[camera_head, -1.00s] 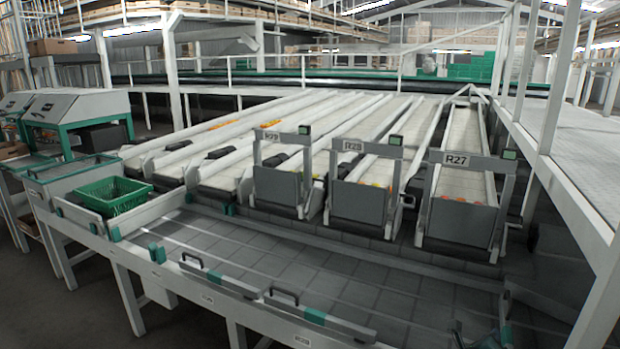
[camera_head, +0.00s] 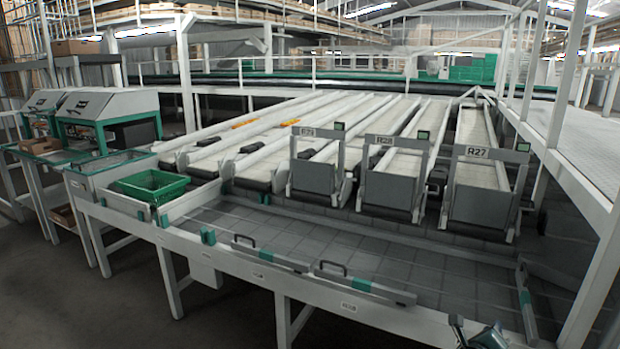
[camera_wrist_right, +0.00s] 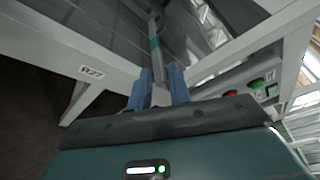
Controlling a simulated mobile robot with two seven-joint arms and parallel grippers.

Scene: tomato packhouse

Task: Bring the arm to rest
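My right gripper (camera_wrist_right: 162,70) shows in the right wrist view as two blue fingers with a clear gap between them. Nothing is held in the gap; the grey table and a bar with a green band show beyond the tips. A dark and teal piece at the bottom right of the head view looks like part of my right arm; its fingers cannot be made out there. My left arm and gripper are not in view.
A long grey sorting table (camera_head: 330,250) fills the front, with chute gates R29 (camera_head: 312,178), R28 (camera_head: 388,190) and R27 (camera_head: 480,203) behind it. A green crate (camera_head: 152,187) is at its left end. A white-framed platform (camera_head: 590,150) stands at the right. Floor at lower left is clear.

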